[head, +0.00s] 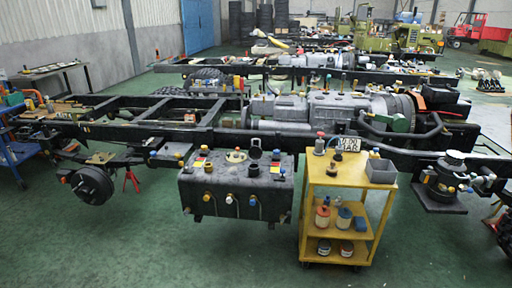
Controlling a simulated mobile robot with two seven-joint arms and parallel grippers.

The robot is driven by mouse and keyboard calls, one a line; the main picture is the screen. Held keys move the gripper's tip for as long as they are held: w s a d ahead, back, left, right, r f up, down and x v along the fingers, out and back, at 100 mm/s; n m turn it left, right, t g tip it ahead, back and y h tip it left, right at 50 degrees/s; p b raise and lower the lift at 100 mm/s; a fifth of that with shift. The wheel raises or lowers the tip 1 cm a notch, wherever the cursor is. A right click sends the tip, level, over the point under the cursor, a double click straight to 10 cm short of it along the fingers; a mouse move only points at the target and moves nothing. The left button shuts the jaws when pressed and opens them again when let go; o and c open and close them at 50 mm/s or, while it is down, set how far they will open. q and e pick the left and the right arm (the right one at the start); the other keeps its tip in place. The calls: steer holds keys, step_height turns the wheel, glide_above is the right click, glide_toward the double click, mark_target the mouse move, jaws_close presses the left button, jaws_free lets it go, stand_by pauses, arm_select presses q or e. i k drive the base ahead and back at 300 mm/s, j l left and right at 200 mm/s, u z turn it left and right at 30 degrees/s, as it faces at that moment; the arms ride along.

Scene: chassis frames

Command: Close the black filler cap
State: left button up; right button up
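The dark grey tank (235,195) hangs on the near side of the chassis frame, left of the yellow cart. A black filler cap (255,146) is on the tank's top, right of a round cream-coloured fitting (236,156). The cap appears to stand up from its neck, but it is too small to be sure of its exact angle. Neither of my grippers is in the head view.
A yellow cart (345,180) with bottles, tins and a grey bin (381,171) stands close to the tank's right side. The chassis rail (150,132) runs behind the tank. A wheel hub (93,184) is at left. The green floor (170,255) in front of the tank is clear.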

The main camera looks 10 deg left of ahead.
mark_target(255, 152)
steer(key=i+j+z, duration=0.1)
steer(key=z, duration=0.3)
steer(key=j+z, duration=0.15)
steer(key=z, duration=0.25)
steer(key=i+j+z, duration=0.25)
steer(key=j, duration=0.25)
steer(key=j+z, duration=0.25)
steer(key=j, duration=0.3)
steer(key=j+z, duration=0.3)
steer(key=j, duration=1.85)
